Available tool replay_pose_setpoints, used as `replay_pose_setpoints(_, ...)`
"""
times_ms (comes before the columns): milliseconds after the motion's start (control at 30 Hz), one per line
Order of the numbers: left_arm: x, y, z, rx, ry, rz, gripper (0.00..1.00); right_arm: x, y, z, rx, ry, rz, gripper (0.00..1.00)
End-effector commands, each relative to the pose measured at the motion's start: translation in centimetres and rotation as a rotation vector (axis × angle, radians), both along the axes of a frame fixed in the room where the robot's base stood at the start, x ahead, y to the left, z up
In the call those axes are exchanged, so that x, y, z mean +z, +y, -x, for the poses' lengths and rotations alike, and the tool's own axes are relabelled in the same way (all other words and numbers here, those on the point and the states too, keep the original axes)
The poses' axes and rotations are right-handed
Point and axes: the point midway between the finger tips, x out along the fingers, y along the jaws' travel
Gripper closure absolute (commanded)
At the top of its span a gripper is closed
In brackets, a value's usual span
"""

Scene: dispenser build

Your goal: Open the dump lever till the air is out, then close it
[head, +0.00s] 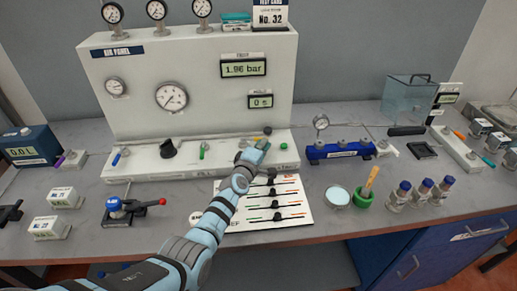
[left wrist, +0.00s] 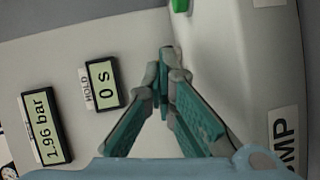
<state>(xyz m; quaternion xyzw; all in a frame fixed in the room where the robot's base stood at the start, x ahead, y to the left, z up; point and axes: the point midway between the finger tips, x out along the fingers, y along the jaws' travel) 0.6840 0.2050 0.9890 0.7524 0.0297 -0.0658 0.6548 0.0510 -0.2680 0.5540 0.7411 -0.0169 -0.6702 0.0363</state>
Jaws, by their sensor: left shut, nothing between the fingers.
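My left gripper (head: 262,146) is shut and empty, over the right part of the white AIR PANEL base (head: 222,164). It also shows shut in the left wrist view (left wrist: 164,70). A partly cut-off label ending in "MP" (left wrist: 284,143) is on the base there. The dump lever itself I cannot make out clearly; my gripper and hand cover that part of the base. A green piece (left wrist: 180,5) shows at the top edge of the wrist view. The pressure display (head: 243,68) reads 1.96 bar, and the hold display (head: 261,101) reads 0 s. My right gripper is not in view.
A green lever (head: 203,150), a black knob (head: 168,149) and a blue lever (head: 120,156) stand on the base to the left. A blue manifold (head: 338,150) stands to the right.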

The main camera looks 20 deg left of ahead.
Motion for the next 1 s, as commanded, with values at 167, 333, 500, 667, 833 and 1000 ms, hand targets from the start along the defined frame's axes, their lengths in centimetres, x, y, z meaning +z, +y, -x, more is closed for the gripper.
replay_pose_setpoints(167,0.72,-0.37,-0.6,0.078,-0.001,-0.001,1.0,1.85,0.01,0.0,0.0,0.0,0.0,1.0)
replay_pose_setpoints(333,0.46,-0.34,-0.56,0.088,-0.002,-0.004,1.0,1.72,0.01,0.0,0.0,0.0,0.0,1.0)
replay_pose_setpoints(500,0.35,-0.45,-0.57,0.086,-0.001,-0.002,1.0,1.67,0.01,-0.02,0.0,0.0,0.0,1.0)
replay_pose_setpoints(667,0.31,-0.48,-0.56,0.085,0.0,-0.003,1.0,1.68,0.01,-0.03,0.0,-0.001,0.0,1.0)
replay_pose_setpoints(833,0.32,-0.47,-0.56,0.085,0.0,-0.003,1.0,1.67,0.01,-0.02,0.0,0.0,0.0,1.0)
replay_pose_setpoints(1000,0.34,-0.49,-0.55,0.085,0.0,-0.003,1.0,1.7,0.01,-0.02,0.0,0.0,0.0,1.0)
